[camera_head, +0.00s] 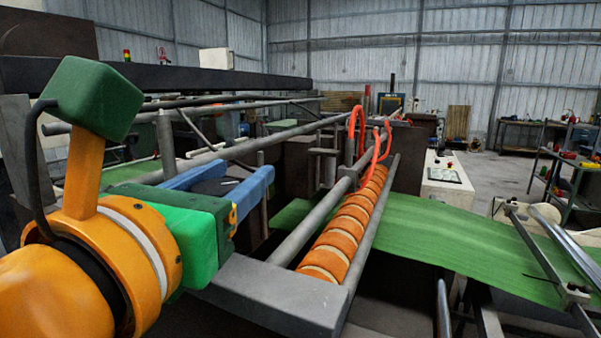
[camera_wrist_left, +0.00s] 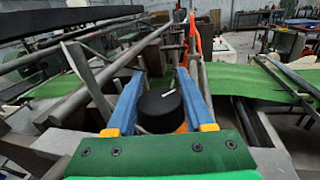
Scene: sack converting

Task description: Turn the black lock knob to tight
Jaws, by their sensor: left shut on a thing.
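The black lock knob (camera_head: 213,187) is a short round cylinder with a white mark on its top. In the left wrist view the knob (camera_wrist_left: 158,110) sits between the two blue fingers, and the white mark points up and to the right. My left gripper (camera_head: 246,169) has a green body and blue fingers, and it is shut on the knob with one finger on each side. It also shows in the left wrist view (camera_wrist_left: 161,76). The fingers hide the knob's sides, and its base is not clear. My right gripper is in neither view.
An orange banded roller (camera_head: 350,223) lies between grey rails right of my gripper, with red hoses (camera_head: 376,150) above it. A green sheet (camera_head: 450,230) runs off to the right. A grey frame beam (camera_head: 270,297) is close below my gripper.

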